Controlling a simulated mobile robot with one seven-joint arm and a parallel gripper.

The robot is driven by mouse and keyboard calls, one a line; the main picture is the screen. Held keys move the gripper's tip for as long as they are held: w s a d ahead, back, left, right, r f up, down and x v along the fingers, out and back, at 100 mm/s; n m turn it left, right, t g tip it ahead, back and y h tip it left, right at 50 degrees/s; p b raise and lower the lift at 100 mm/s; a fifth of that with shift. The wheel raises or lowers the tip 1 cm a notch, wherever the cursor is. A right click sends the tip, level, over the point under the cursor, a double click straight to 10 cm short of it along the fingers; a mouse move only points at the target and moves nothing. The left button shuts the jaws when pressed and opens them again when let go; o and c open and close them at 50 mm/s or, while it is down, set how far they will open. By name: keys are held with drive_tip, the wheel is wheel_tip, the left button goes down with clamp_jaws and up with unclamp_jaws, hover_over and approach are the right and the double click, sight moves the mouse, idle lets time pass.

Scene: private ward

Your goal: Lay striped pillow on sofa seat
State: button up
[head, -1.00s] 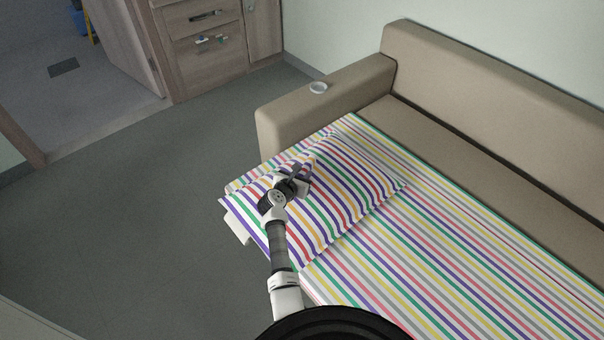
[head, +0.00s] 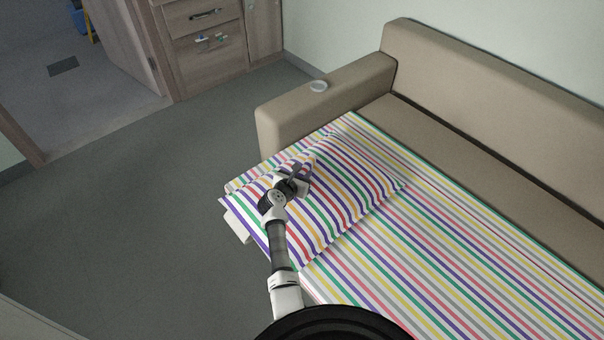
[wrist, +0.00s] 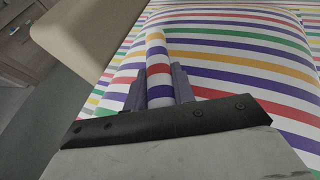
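The striped pillow (head: 345,200) lies on the striped cover (head: 440,255) of the sofa seat (head: 425,125), close to the left armrest. Its near left edge reaches the seat's front edge. My gripper (head: 298,174) is over the pillow's left part, with its fingers closed around a raised fold. In the wrist view, the two grey fingers of my gripper (wrist: 159,82) stand on either side of a pinched ridge of the pillow (wrist: 156,55). The pillow's underside is hidden, so I cannot tell whether it rests fully on the cover.
The backrest (head: 500,80) runs along the wall. A wooden cabinet (head: 210,65) stands at the back. The grey floor (head: 130,220) to the left is clear.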

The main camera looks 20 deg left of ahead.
drive_tip(key=o, duration=0.5)
drive_tip(key=shift+r, duration=0.1)
drive_tip(key=shift+c, duration=0.2)
drive_tip(key=shift+o, duration=0.3)
drive_tip(key=shift+s, duration=0.1)
drive_tip(key=v, duration=1.3)
drive_tip(key=shift+s+a, duration=0.15)
drive_tip(key=shift+s, duration=0.15)
